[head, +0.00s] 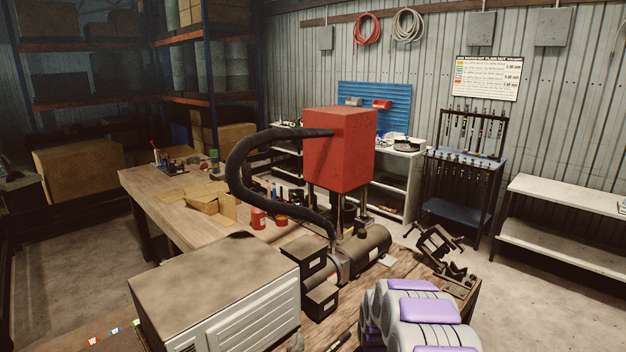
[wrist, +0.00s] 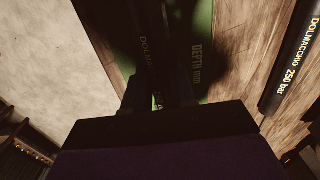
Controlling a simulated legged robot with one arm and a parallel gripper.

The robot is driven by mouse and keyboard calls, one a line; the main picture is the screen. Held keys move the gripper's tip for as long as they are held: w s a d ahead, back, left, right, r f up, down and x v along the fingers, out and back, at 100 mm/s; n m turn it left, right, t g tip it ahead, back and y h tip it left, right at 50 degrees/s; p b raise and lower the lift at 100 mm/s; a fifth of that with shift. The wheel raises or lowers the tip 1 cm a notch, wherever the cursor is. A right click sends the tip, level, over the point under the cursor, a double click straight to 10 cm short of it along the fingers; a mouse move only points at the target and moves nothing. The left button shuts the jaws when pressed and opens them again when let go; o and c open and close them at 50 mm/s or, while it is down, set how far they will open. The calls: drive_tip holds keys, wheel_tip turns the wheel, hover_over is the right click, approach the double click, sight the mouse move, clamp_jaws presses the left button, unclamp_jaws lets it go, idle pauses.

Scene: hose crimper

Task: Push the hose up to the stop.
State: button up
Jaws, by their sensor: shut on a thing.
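In the wrist view my gripper (wrist: 158,98) is shut on a black hose (wrist: 150,40) with pale lettering, above a green mat (wrist: 203,22) marked "DEPTH mm". Deep shadow and the dark fingers hide much of the held hose, including its end. I cannot make out the stop or whether the hose touches it. In the head view the gripper and the held hose cannot be made out; my arm covers the lower right. The crimper there seems to be the red box (head: 337,150) on posts over a dark cylinder (head: 368,246).
Another black hose (wrist: 292,60), marked "250 bar", lies on the wood to the right in the wrist view. In the head view, a thick black conduit (head: 238,170) loops left from the red box. A large pale cabinet (head: 215,290) stands front left; a dark bracket-like fixture (head: 440,252) sits at right.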

drive_tip(key=shift+w+d, duration=1.1)
drive_tip(key=shift+w, duration=0.05)
idle(0.6)
drive_tip(key=o, duration=1.8)
drive_tip(key=shift+r, duration=0.1)
drive_tip(key=shift+r+p, duration=1.1)
drive_tip(key=shift+r, duration=3.25)
